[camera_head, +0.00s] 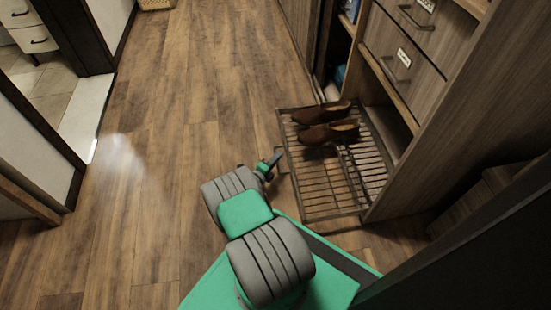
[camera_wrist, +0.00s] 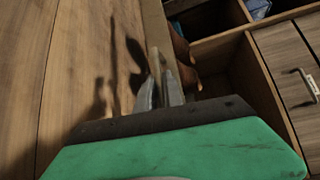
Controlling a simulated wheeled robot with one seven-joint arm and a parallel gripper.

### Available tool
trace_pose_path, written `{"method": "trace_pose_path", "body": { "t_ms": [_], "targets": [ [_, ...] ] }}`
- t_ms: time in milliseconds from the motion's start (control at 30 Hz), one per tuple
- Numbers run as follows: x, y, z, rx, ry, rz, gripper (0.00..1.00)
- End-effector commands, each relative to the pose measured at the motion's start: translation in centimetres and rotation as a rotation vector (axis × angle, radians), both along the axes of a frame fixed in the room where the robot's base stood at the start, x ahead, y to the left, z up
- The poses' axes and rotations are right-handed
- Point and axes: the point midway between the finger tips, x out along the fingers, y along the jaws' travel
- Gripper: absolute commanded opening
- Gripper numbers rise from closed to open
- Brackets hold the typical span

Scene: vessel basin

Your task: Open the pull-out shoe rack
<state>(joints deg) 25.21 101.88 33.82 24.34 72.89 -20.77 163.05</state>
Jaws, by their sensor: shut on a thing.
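The pull-out shoe rack (camera_head: 331,188) is a dark wire-slat shelf. It sticks out from the low opening of the wooden cabinet (camera_head: 431,125) over the floor. A pair of brown shoes (camera_head: 328,133) lies on its far half. My gripper (camera_head: 277,160) is at the rack's left, outer edge and is shut on that edge. In the wrist view, my fingers (camera_wrist: 166,82) meet at the end of a pale strip of the rack (camera_wrist: 156,28). The exact contact is partly hidden by the fingers.
Drawers with handles (camera_head: 397,67) sit above the rack opening. Dark cabinet panels stand close at the lower right. Clear wooden floor (camera_head: 180,110) spreads left of the rack. A doorway with a pale sill (camera_head: 85,115) is at the far left.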

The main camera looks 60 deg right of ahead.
Motion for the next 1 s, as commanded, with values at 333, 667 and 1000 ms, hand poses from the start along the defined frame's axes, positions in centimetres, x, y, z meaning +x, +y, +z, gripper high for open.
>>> {"method": "trace_pose_path", "body": {
  "t_ms": [333,667,1000],
  "targets": [
    [0.21,0.05,0.11,0.0,-0.005,-0.014,0.0],
    [0.28,0.14,0.09,-0.001,-0.004,-0.011,0.22],
    [0.15,0.2,0.04,0.001,-0.001,-0.012,0.32]
  ]
}}
